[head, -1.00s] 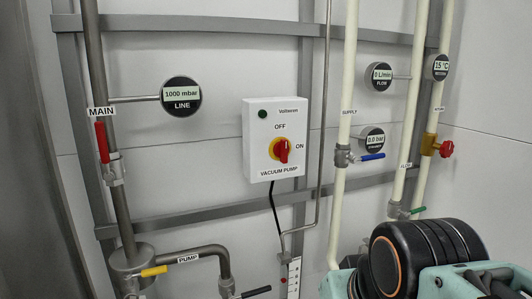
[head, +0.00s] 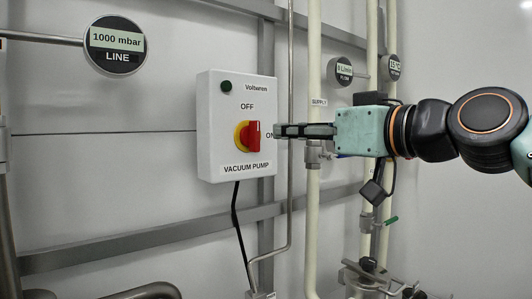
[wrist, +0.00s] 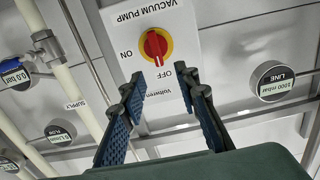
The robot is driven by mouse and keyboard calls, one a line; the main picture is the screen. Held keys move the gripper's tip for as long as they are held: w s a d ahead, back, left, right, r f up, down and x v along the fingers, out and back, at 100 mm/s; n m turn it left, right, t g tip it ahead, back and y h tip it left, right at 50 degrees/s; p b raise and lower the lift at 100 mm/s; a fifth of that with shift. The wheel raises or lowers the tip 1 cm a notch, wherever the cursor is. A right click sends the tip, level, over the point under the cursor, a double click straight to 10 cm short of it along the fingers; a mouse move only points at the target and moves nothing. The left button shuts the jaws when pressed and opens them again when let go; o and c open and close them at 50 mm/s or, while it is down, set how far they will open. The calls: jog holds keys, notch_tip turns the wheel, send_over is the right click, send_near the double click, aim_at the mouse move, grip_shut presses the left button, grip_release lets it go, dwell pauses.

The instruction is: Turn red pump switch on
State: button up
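The red pump switch (head: 253,136) is a red knob on a yellow round base, on the white vacuum pump box (head: 207,150). Its grip stands vertical, with its white mark towards OFF in the wrist view (wrist: 155,45).
A dark green lamp (head: 226,87) sits on the box above OFF. The line gauge (head: 116,44) reads 1000 mbar. A thin grey pipe (head: 290,195) and the cream supply pipe (head: 313,220) run right of the box. A black cable (head: 238,220) hangs below it.

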aim_at(258, 129)
jog(key=x, duration=1.1)
jog(key=shift+w+d+r, duration=0.2)
jog(key=shift+d, duration=0.05)
grip_shut()
